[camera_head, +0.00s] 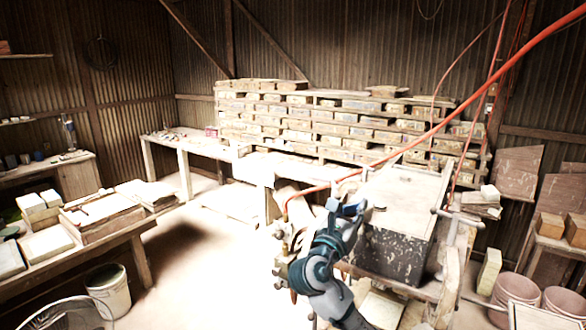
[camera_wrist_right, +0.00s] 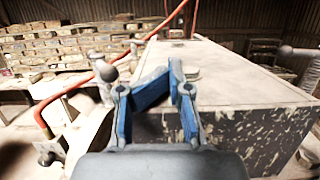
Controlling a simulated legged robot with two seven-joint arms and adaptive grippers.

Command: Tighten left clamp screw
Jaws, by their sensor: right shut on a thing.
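The tile press is a dark, paint-flecked box (camera_head: 395,250) with a pale flat lid (camera_head: 405,190), right of centre in the head view. My right gripper (camera_head: 348,208) is at the left side of this box. In the wrist view its blue fingers (camera_wrist_right: 172,85) are closed together in front of the box (camera_wrist_right: 245,135). They are shut on the left clamp screw, whose gripped part is mostly hidden by the fingers. A rounded metal knob (camera_wrist_right: 107,72) shows just left of the fingers. The right clamp screw (camera_head: 440,212) stands at the box's other side. My left gripper is not in view.
An orange hose (camera_head: 440,125) crosses above the press and runs down left of it. Stacked tile shelves (camera_head: 330,125) stand behind. A bench with tiles (camera_head: 100,215) is at left, and buckets (camera_head: 510,292) are at right. Open floor (camera_head: 200,265) lies left of the press.

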